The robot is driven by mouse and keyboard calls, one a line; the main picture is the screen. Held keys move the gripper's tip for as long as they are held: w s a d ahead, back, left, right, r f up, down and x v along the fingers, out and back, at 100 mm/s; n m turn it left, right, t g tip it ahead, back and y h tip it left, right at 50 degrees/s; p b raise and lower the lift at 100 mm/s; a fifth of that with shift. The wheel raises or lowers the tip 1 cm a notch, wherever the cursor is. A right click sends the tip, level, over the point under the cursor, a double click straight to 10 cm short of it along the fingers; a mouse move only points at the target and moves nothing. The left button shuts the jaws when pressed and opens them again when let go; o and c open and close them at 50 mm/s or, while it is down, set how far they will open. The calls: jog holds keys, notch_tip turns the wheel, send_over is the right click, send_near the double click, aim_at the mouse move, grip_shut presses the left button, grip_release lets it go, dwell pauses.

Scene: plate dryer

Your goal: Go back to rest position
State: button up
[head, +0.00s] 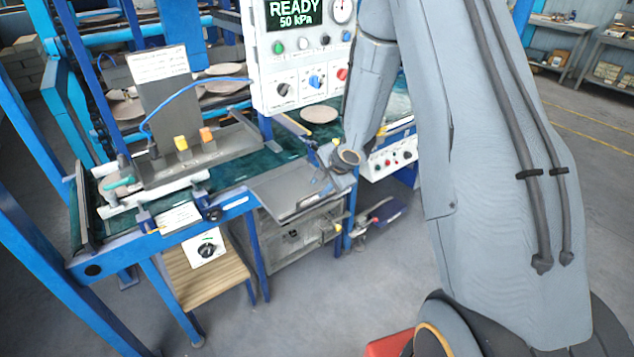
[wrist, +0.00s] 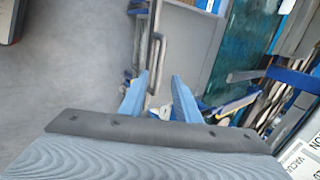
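My gripper (wrist: 158,95) shows in the wrist view as two blue fingers set apart, with nothing between them. In the head view my gripper (head: 318,190) is small and partly hidden by my wrist, over the grey metal tray (head: 290,198) at the front right of the blue-framed bench. I cannot tell its exact height above the tray. My grey arm fills the right half of the head view.
A white control panel (head: 303,55) reading "READY 50 kPa" stands behind the bench. A round plate (head: 319,114) lies on the green surface (head: 240,172). A wooden stand (head: 208,275) is below. Open floor (head: 310,310) lies in front.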

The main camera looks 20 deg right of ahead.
jog(key=s+a+r+n+g+h+b, duration=0.1)
jog(key=s+n+b, duration=0.4)
jog(key=s, duration=0.7)
jog(key=s+a+r+n+g+h+b, duration=0.1)
jog(key=s+a+r+n+g+b, duration=0.1)
jog(key=s+n, duration=0.6)
jog(key=s+r+g+b, duration=0.1)
jog(key=s+r+b, duration=0.1)
jog(key=s, duration=0.3)
jog(key=shift+s+a+r+n+g+b, duration=0.25)
jog(key=shift+s+r+n+g+b, duration=0.05)
jog(key=shift+n+g+b, duration=0.15)
dwell(0.5)
